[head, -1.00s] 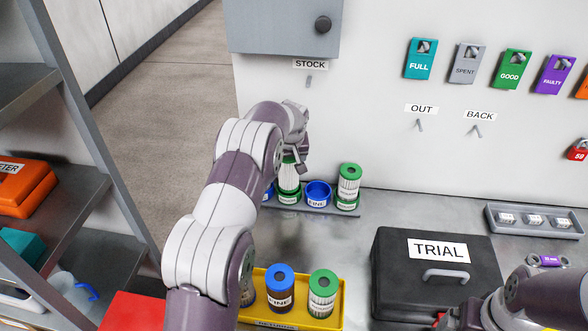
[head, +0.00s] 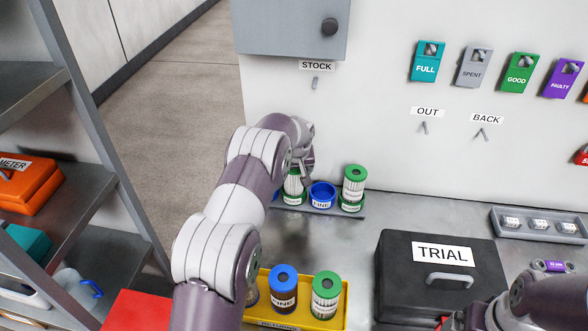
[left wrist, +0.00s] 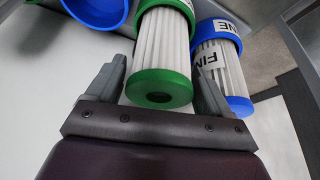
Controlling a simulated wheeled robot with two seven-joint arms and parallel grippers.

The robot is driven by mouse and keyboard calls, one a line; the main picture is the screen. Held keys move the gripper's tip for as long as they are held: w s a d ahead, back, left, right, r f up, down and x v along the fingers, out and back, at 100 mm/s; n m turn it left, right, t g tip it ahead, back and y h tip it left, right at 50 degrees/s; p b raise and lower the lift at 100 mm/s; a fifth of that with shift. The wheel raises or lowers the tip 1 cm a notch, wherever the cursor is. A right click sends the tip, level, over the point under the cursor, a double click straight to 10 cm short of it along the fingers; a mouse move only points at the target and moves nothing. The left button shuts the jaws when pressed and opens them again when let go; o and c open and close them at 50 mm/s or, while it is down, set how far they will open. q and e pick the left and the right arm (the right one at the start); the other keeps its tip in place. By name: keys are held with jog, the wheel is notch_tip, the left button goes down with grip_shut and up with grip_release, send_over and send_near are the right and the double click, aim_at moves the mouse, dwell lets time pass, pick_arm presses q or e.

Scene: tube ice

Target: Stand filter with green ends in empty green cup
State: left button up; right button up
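A white pleated filter with green ends (head: 293,186) stands in the back rack, and my left gripper (head: 306,172) is right at it. In the left wrist view this filter (left wrist: 161,52) lies between the two fingers of my left gripper (left wrist: 157,84), which are spread apart. Another green-ended filter (head: 354,183) stands in a green cup (head: 351,206) at the rack's right end. My right gripper is out of view; only its arm shows at lower right.
A blue-ended filter (left wrist: 225,66) stands close beside the fingers. A yellow tray (head: 338,309) in front holds blue-ended and green-ended filters. A black TRIAL case (head: 401,277) stands to the right. Bare metal table lies between rack and tray.

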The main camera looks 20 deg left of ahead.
pick_arm(q)
jog(key=shift+r+p, duration=0.3)
jog(key=shift+r, duration=0.3)
jog(key=b+v, duration=0.3)
jog(key=v, duration=0.8)
jog(key=s+d+f+m, duration=0.1)
jog(key=s+d+m, duration=0.1)
jog(key=s, duration=0.8)
jog(key=s+d+f+m+g+h, duration=0.1)
jog(key=s+d, duration=0.4)
jog(key=s, duration=0.5)
jog(key=s+d+f+m+g+h, duration=0.1)
jog(key=s+d+f+m, duration=0.2)
jog(key=s, duration=0.7)
jog(key=shift+s+d, duration=0.25)
jog(key=shift+s, duration=0.15)
